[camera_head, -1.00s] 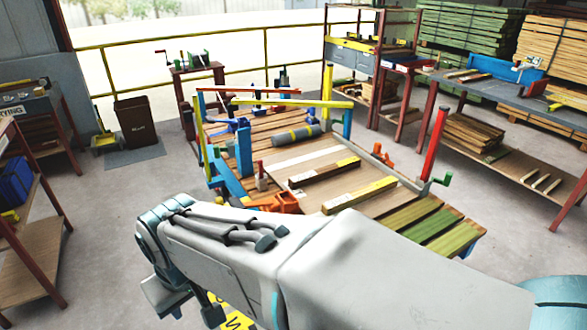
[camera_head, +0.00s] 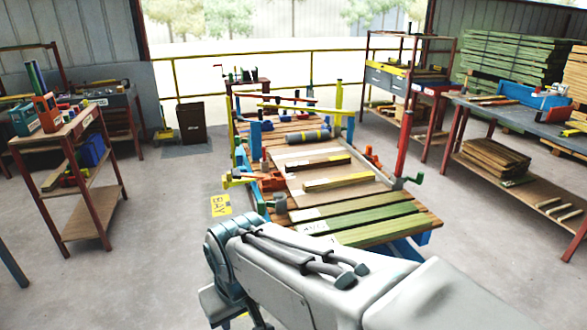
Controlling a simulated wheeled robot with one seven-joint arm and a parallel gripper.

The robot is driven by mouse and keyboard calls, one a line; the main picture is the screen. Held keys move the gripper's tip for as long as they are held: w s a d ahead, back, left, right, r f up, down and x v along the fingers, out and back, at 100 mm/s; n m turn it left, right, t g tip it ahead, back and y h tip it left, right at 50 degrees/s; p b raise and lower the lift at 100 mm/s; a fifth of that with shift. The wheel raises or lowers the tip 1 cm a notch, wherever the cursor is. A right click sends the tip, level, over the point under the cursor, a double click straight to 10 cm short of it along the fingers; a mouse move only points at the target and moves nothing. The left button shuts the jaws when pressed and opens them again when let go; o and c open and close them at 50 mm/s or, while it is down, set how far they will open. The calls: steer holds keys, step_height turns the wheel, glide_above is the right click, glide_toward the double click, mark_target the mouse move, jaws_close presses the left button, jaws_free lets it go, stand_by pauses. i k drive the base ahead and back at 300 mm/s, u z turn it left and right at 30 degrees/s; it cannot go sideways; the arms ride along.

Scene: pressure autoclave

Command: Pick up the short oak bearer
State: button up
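Two short timber bearers lie on a pale board on the blue-framed trolley (camera_head: 418,222). The back bearer (camera_head: 318,163) is dark brown with a yellow part at its right end. The front bearer (camera_head: 338,182) is lighter and yellowish along its top. I cannot tell which piece is the short oak bearer; any labels are too small to read. My white arm crosses the bottom of the view, in front of the trolley. My gripper is not in view, and no hold on anything shows.
Red posts (camera_head: 404,142) and clamps line the trolley edges. A red-legged shelf table (camera_head: 92,215) stands at left. A right bench (camera_head: 535,110) has short timber pieces (camera_head: 553,207) on its lower shelf. A bin (camera_head: 192,123) stands behind.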

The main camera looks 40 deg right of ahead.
mark_target(299, 166)
steer(key=u, duration=0.05)
steer(key=k, duration=0.1)
steer(key=z, duration=2.9)
steer(key=i, duration=4.7)
steer(key=u, duration=2.95)
steer(key=i, duration=0.25)
